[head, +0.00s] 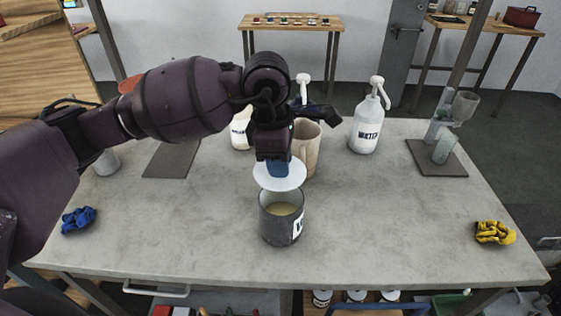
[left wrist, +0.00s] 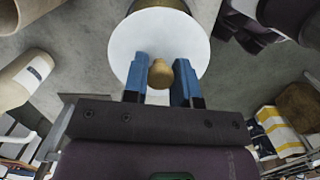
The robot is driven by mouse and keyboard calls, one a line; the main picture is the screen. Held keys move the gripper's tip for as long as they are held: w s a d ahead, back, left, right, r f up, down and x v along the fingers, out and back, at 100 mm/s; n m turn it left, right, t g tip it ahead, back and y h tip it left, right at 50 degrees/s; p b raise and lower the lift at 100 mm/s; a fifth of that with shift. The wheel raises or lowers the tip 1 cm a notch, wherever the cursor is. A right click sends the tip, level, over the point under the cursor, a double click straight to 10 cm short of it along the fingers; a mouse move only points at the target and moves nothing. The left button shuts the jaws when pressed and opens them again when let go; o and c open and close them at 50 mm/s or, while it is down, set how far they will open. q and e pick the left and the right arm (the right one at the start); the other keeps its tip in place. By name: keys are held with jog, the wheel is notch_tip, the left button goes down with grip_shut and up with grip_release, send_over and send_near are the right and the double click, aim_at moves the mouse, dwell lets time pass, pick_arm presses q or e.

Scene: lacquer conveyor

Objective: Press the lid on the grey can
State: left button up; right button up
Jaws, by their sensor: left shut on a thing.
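The grey can (head: 281,228) stands upright near the front middle of the table, open at the top, with pale yellowish contents and a white label on its right side. My left gripper (head: 278,166) points down and is shut on the lid (head: 280,180), a round white disc. In the left wrist view the blue fingers (left wrist: 160,80) sit on either side of the brass-coloured knob (left wrist: 160,72) on the white lid (left wrist: 150,40). In the head view the lid appears above the can's far rim, apart from it. My right gripper is not in view.
A beige jug (head: 307,148) stands close behind the lid. White pump bottles (head: 366,130) stand farther back. A blue cloth (head: 78,220) lies at left, a yellow cloth (head: 494,232) at right. A dark mat (head: 436,160) holds glassware. The table around the can is clear.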

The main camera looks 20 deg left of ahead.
aim_at(281, 182)
pick_arm(q)
jog(key=shift+d+n, duration=0.3)
jog(key=shift+n, duration=0.1)
jog(key=shift+a+f, duration=0.2)
jog(key=shift+f, duration=0.15)
jog(key=shift+d+f+b, duration=0.1)
jog(key=shift+f+b, duration=0.25)
jog(key=shift+f, duration=0.2)
jog(key=shift+f+b, duration=0.3)
jog(key=shift+f, duration=0.4)
jog(key=shift+f+b, duration=0.7)
jog(key=shift+f, duration=0.95)
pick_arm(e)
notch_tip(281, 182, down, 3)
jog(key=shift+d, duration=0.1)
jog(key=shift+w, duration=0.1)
pick_arm(q)
jog(key=shift+f+b, duration=0.15)
jog(key=shift+b, duration=0.3)
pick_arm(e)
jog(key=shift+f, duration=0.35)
